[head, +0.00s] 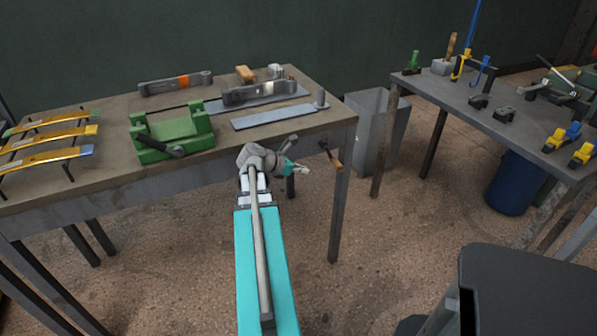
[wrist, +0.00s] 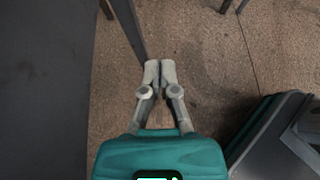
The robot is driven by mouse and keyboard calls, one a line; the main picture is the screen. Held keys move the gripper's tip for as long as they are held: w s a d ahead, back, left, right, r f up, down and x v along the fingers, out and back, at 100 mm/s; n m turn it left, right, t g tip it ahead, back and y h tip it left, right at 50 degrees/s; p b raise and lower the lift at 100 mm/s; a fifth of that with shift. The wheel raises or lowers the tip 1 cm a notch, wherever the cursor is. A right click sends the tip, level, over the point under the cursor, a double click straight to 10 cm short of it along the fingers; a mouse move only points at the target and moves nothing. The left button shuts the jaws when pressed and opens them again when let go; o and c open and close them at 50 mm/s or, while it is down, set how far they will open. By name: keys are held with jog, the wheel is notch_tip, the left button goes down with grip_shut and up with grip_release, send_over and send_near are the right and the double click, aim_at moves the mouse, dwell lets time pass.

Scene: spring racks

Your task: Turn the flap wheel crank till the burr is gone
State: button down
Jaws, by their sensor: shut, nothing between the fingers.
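My gripper (head: 303,170) is teal with grey fingers and is just in front of the near edge of the left workbench, below its top. In the wrist view the fingers of my gripper (wrist: 160,68) are together and empty, above the floor. A dark lever with a wooden handle (head: 332,156) juts from the bench's front edge near its right corner, just right of my fingertips and apart from them. It looks like the crank, but I cannot be sure. I cannot make out the flap wheel or the burr.
The workbench (head: 95,196) holds yellow leaf springs (head: 47,139), a green fixture (head: 172,134), a grey flat bar (head: 274,116) and a dark spring with an orange band (head: 176,83). A grey bin (head: 377,128) stands between benches. A blue drum (head: 513,183) is under the right bench.

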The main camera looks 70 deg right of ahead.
aim_at(334, 159)
jog(key=s+d+f+b, duration=0.1)
jog(key=s+d+f, duration=0.1)
jog(key=s+d, duration=0.4)
jog(key=shift+s+d+f+b, duration=0.2)
jog(key=shift+s+d+b, duration=0.15)
jog(key=shift+d+b, duration=0.1)
jog(key=shift+s, duration=0.2)
dwell(0.3)
